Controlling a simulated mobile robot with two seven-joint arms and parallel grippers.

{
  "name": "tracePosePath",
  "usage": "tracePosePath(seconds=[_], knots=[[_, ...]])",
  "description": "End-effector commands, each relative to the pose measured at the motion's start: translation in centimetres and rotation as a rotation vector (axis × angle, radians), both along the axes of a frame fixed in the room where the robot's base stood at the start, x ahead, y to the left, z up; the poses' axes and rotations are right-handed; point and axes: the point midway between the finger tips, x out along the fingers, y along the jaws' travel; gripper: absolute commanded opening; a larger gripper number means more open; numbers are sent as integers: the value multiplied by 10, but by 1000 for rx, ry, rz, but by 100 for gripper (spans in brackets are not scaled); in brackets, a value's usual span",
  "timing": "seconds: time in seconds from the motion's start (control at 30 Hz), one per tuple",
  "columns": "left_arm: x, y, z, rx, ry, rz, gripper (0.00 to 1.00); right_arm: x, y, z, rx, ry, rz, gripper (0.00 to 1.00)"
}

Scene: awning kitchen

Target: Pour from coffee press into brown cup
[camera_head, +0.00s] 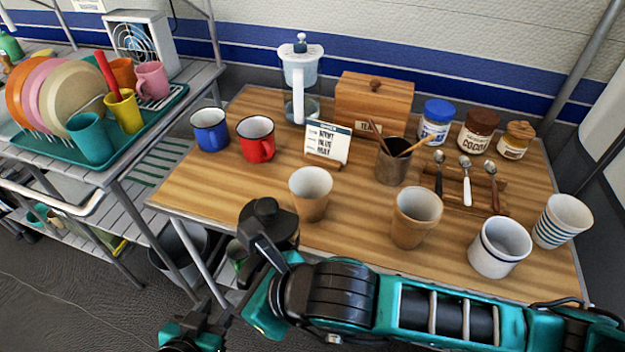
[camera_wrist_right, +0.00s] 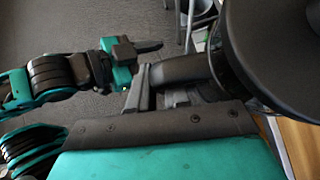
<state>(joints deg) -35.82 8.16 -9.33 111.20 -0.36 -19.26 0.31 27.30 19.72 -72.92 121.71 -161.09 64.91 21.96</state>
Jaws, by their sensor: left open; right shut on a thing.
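The coffee press (camera_head: 268,216), with a dark round lid and knob, is at the table's front edge, left of the nearest tan cup. My right gripper (camera_head: 262,248) is shut on its handle; the right wrist view shows the press's dark body (camera_wrist_right: 275,40) close up and the handle (camera_wrist_right: 180,70) in the jaws. The press looks roughly upright; its lower part is hidden. Two brown cups stand upright: one (camera_head: 311,196) just right of the press, another (camera_head: 415,218) farther right. My left gripper (camera_head: 203,318) is open and empty, low in front of the table.
Blue (camera_head: 210,131) and red (camera_head: 256,140) mugs and a small sign (camera_head: 327,142) stand behind. A white mug (camera_head: 499,248) and striped cup (camera_head: 561,222) are at right. My right arm spans the front edge.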

Motion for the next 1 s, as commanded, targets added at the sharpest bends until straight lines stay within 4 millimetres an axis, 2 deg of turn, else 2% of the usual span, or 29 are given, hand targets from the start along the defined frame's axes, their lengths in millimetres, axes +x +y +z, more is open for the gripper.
tracePosePath(seconds=[0.27,0.57,0.83,1.0], knots=[[0,0,7,0,1,0,43,3,0,8,18,22,15,0],[0,0,23,1,1,1,43,10,-3,26,80,150,18,0],[0,0,25,0,0,0,43,22,-8,40,156,310,18,0],[0,0,17,0,0,0,43,31,-12,44,204,411,17,0]])
